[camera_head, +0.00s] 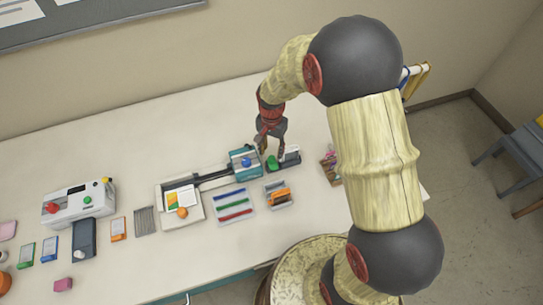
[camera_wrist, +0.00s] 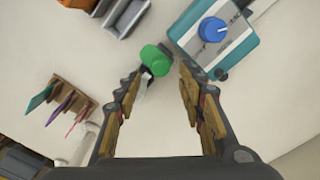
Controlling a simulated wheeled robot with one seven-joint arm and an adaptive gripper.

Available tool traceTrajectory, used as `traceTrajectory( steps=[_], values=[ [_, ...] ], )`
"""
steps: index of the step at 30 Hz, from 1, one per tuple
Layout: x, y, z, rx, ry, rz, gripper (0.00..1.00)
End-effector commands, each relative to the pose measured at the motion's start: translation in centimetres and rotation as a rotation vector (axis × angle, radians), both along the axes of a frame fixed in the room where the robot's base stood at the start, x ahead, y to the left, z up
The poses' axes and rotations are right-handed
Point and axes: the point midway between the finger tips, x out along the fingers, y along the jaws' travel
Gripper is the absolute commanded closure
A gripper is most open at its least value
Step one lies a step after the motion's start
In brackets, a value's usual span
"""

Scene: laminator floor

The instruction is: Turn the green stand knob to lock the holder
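The green stand knob (camera_wrist: 157,59) shows in the wrist view just ahead of my fingertips, nearer the left finger. In the head view the green knob (camera_head: 271,162) is at the left end of a small dark stand (camera_head: 290,162) with a white upright piece. My gripper (camera_wrist: 161,74) is open, with its two fingers apart and nothing held between them. In the head view my gripper (camera_head: 268,145) points down just above and behind the knob. Whether a finger touches the knob I cannot tell. Most of the stand is hidden by the left finger in the wrist view.
A teal device (camera_head: 243,161) with a blue knob (camera_wrist: 212,29) is close beside the green knob. A grey rack (camera_head: 278,193) stands in front, and a brown tool rack (camera_wrist: 62,105) to the other side. A tray (camera_head: 233,206) with coloured bars lies nearby.

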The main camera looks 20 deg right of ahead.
Motion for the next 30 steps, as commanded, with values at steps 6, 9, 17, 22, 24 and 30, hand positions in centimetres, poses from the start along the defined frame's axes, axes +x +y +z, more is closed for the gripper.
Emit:
traceTrajectory(
  steps=[6, 9, 17, 22, 24, 30],
  values=[
    [0.0, 0.0, -3.2, 0.0, 0.001, 0.001, 0.6],
    [0.0, 0.0, -3.9, 0.0, 0.001, 0.001, 0.6],
    [0.0, 0.0, -4.3, 0.0, 0.0, 0.002, 0.6],
    [0.0, 0.0, -4.3, 0.0, 0.0, 0.002, 0.65],
    [0.0, 0.0, -4.3, 0.0, 0.0, 0.002, 0.69],
    [0.0, 0.0, -4.3, 0.0, 0.0, 0.002, 0.8]
  ],
)
